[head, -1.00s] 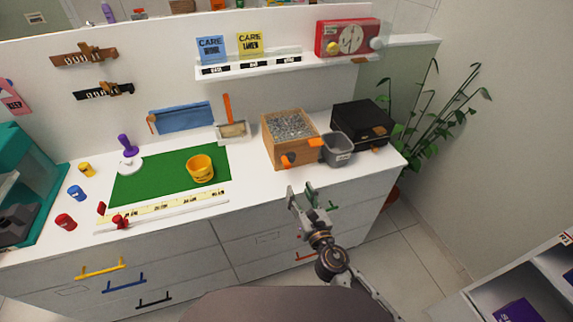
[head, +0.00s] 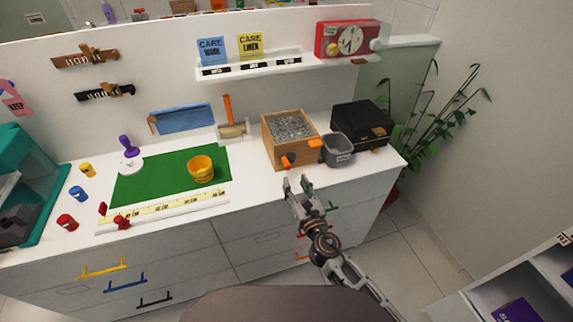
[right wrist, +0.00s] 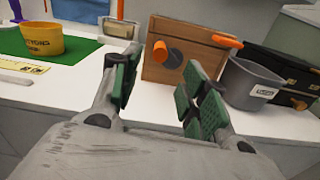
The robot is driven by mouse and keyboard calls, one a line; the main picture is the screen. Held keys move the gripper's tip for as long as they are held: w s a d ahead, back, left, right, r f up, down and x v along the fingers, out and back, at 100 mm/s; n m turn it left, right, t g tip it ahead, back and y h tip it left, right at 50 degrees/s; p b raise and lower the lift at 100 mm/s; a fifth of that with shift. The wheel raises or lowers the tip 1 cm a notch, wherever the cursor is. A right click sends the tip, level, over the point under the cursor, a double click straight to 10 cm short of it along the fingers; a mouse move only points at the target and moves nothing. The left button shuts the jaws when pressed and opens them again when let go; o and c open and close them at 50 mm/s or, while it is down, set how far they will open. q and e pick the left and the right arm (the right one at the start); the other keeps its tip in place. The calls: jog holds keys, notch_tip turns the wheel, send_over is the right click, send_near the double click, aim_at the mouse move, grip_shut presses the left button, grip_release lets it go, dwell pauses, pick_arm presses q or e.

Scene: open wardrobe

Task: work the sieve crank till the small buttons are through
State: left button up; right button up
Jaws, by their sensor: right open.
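The sieve is a wooden box (head: 283,151) with a grey, grainy top, standing on the white counter. Its orange crank knob (head: 287,162) is on the front face; in the right wrist view the knob (right wrist: 160,50) sits beside a dark round hub (right wrist: 173,58). A grey bin (head: 338,150) with a label stands at the box's right side, under an orange piece (head: 316,143). My right gripper (head: 298,184) is open and empty, in front of and below the crank, apart from it. Single buttons are too small to tell. My left gripper is not in view.
A black box (head: 361,124) stands right of the bin. A yellow cup (head: 201,169) stands on a green mat (head: 140,187) to the left, with a ruler strip (head: 170,208) in front. The counter's front strip before the sieve is clear.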

aim_at(288, 169)
jog(key=shift+x, duration=4.95)
grip_shut()
